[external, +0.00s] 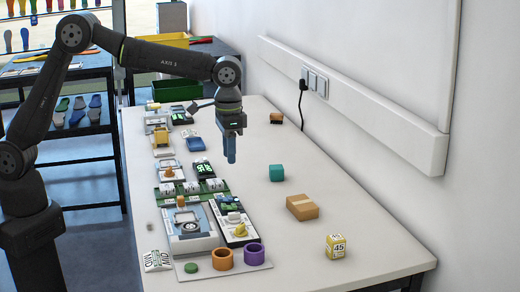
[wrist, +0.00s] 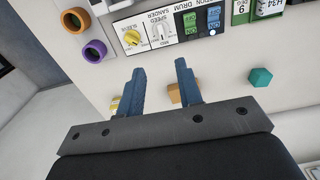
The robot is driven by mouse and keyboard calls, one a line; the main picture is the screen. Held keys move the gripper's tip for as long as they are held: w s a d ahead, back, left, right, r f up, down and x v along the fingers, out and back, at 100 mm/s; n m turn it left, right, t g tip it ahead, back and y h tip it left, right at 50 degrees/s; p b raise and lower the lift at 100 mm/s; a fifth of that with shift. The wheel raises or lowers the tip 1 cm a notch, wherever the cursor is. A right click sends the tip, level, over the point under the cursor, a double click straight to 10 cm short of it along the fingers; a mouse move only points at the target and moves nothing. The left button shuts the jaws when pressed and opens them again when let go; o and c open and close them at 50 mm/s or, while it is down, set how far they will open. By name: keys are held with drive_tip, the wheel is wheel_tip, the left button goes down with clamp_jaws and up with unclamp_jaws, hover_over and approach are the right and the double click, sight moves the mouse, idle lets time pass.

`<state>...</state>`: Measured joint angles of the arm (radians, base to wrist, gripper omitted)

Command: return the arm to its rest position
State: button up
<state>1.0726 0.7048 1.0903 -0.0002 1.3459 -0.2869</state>
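My gripper (external: 230,150) hangs from the bent arm, pointing down above the white bench (external: 330,248). In the wrist view my gripper (wrist: 162,92) has its two blue fingers apart, with no object held between them. A tan box (wrist: 173,93) shows beyond the gap, on the bench below. In the external view the fingers overlap and look like one blue piece. They are clear of the bench and of the things on it.
A sander panel (external: 235,222), an orange ring (external: 223,259) and a purple ring (external: 254,254) stand at the near left. The wall bounds the bench's right side.

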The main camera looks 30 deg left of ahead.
sight(232, 214)
wheel_tip(232, 214, down, 17)
drive_tip(key=shift+f, duration=0.3)
drive_tip(key=n, duration=0.6)
drive_tip(key=shift+s+d, duration=0.1)
drive_tip(key=shift+d, duration=0.05)
drive_tip(key=n, duration=0.6)
drive_tip(key=shift+d, duration=0.2)
drive_tip(key=shift+r, duration=1.1)
